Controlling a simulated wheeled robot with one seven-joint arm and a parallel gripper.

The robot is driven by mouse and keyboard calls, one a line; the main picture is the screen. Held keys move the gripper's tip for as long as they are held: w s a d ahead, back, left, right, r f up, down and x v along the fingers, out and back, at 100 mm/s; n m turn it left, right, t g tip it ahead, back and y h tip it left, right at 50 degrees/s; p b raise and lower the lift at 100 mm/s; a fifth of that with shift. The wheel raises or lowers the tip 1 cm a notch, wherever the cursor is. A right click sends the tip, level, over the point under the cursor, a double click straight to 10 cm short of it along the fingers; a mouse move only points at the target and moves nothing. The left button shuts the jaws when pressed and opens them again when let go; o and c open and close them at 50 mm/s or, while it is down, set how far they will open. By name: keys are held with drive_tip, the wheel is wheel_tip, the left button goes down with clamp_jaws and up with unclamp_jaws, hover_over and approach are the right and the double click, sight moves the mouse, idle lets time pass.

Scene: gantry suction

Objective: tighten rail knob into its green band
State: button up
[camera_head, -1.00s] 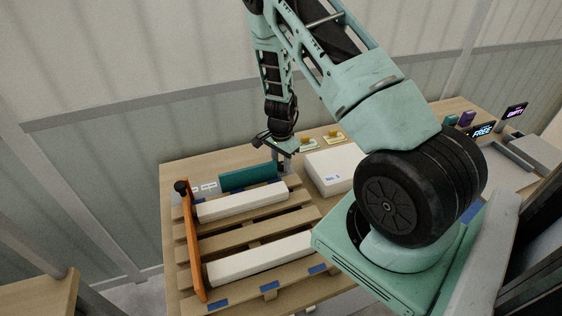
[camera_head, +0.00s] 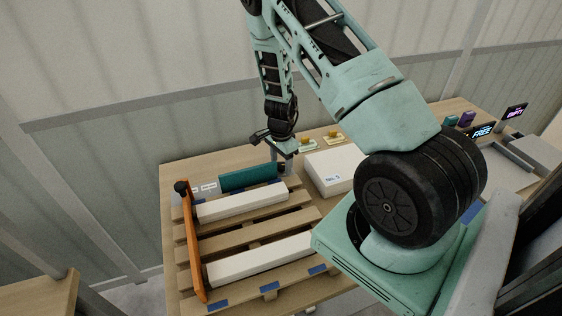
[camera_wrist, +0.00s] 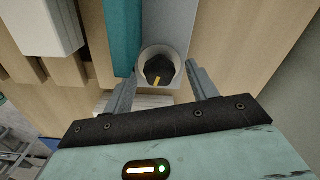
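The rail knob (camera_wrist: 159,69) is dark with a yellow mark pointing toward the bottom of the wrist view. It sits within a pale round ring (camera_wrist: 145,57) on a grey plate (camera_wrist: 166,16) beside a teal bar (camera_wrist: 120,35). My gripper (camera_wrist: 162,75) is open, with one finger on each side of the ring; I cannot tell whether they touch it. I see no green band on the ring. In the head view my gripper (camera_head: 281,163) is low at the right end of the teal bar (camera_head: 248,177), and the knob cannot be made out.
A pallet (camera_head: 246,233) with two white beams (camera_head: 242,203) and an orange bar (camera_head: 193,240) lies left and in front of my gripper. A white box (camera_head: 329,172) stands close on the right. Small yellow-marked parts (camera_head: 334,134) lie behind it.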

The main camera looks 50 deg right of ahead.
sight(281, 164)
wheel_tip(281, 164, up, 17)
drive_tip(key=b, duration=0.2)
drive_tip(key=shift+r, duration=0.2)
idle(0.5)
